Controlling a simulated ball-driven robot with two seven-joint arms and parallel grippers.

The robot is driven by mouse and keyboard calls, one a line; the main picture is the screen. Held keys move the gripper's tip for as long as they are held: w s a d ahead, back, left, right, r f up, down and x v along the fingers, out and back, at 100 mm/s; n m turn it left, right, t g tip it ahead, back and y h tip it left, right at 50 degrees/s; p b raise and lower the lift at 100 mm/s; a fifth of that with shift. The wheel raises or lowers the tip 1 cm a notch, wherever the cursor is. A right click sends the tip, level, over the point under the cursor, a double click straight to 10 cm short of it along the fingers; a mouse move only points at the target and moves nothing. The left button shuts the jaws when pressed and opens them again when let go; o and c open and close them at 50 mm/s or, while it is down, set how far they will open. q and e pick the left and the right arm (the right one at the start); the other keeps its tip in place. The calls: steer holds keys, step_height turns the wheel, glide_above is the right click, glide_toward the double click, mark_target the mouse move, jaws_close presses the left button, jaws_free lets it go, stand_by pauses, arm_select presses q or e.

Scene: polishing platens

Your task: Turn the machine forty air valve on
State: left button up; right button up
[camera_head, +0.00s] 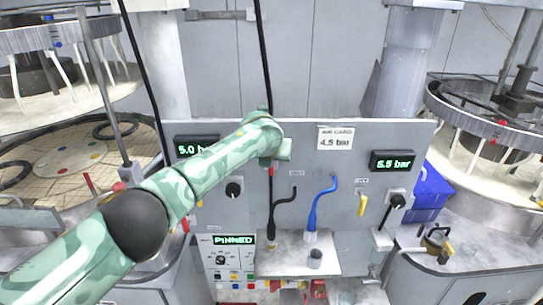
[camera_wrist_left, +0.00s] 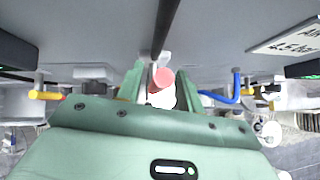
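A grey panel (camera_head: 320,170) carries the air fittings; its small labels are too blurred to read, so I cannot tell which valve is machine forty's. My left gripper (camera_head: 275,150) is at the panel's upper middle, with a small red part (camera_head: 271,171) just below it. In the left wrist view, the fingers of my left gripper (camera_wrist_left: 160,90) stand apart, with a round red end (camera_wrist_left: 163,77) between them. I cannot tell whether they touch it. A yellow handle (camera_head: 363,204) hangs down at the panel's right; another yellow handle (camera_wrist_left: 45,95) shows in the wrist view. My right gripper is out of view.
Displays read 5.0 bar (camera_head: 196,147) and 5.5 bar (camera_head: 393,161); a card (camera_head: 336,138) reads 4.5 bar. A blue hose (camera_head: 320,200) and a black hose (camera_head: 275,215) stand above a small shelf (camera_head: 290,262). A black cable (camera_head: 264,60) hangs close by my gripper.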

arm_select(q)
steer(key=shift+r, duration=0.1)
steer(key=shift+s+a+r, duration=0.1)
steer(key=shift+s+r, duration=0.3)
steer(key=shift+r, duration=0.05)
steer(key=v, duration=1.5)
steer(key=shift+f, duration=0.1)
